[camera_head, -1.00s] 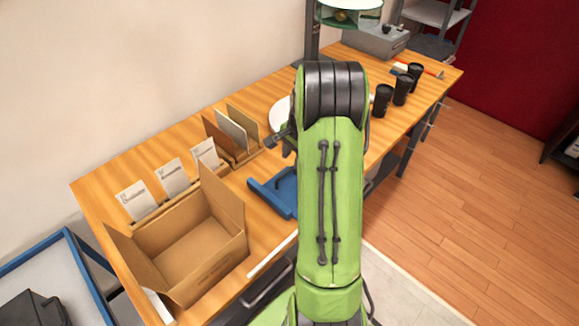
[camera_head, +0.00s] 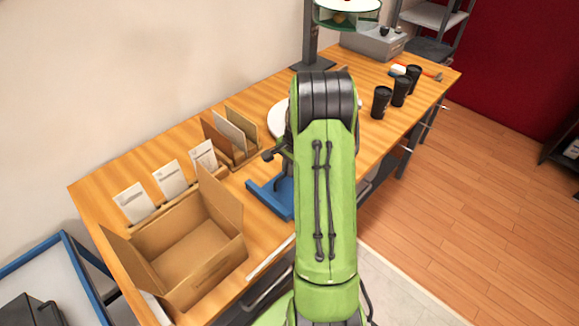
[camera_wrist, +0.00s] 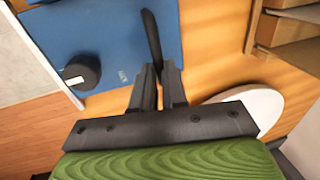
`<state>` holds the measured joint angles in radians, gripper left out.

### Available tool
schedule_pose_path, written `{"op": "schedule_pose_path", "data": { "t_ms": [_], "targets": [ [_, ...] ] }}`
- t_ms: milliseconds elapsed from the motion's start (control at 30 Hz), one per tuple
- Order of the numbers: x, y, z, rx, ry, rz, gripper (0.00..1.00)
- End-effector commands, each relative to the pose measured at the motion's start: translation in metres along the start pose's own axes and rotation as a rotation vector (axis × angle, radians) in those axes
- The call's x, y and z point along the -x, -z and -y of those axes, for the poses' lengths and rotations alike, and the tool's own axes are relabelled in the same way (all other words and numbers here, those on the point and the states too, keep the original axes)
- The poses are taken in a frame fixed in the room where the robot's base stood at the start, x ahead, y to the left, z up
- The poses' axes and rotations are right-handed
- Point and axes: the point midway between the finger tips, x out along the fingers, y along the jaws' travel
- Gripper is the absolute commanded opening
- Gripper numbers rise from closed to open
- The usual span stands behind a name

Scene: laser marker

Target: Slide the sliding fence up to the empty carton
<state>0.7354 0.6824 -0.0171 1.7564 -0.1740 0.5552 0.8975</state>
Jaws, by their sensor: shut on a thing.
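The empty carton (camera_head: 196,246), brown with open flaps, stands at the near left of the wooden table in the head view. A blue plate-like piece (camera_head: 268,196), which looks like the sliding fence, lies to its right, with a gap of bare table between them. It fills the upper left of the wrist view (camera_wrist: 110,35), with a black knob (camera_wrist: 82,72) on it. My gripper (camera_wrist: 157,72) is shut on a thin dark upright part (camera_wrist: 152,40) at the blue piece, apparently its handle. In the head view my arm hides the fingers.
White cards (camera_head: 170,178) stand in a holder behind the carton, and brown dividers (camera_head: 232,135) stand behind the blue piece. A white disc (camera_wrist: 255,107) is close beside my gripper. Several black cups (camera_head: 401,91) stand at the right. A pale strip (camera_head: 270,258) lies along the front edge.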

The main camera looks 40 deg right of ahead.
Motion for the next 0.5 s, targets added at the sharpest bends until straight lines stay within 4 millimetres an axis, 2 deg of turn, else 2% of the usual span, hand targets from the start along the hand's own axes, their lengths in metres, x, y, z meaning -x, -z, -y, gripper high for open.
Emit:
{"op": "schedule_pose_path", "data": {
  "t_ms": [167,233,500],
  "targets": [
    [0.0,-0.002,0.001,0.001,0.001,0.0,0.0],
    [0.0,-0.011,0.001,0.003,0.001,0.002,0.0],
    [-0.001,-0.082,0.001,0.008,0.003,0.004,0.0]
  ]
}}
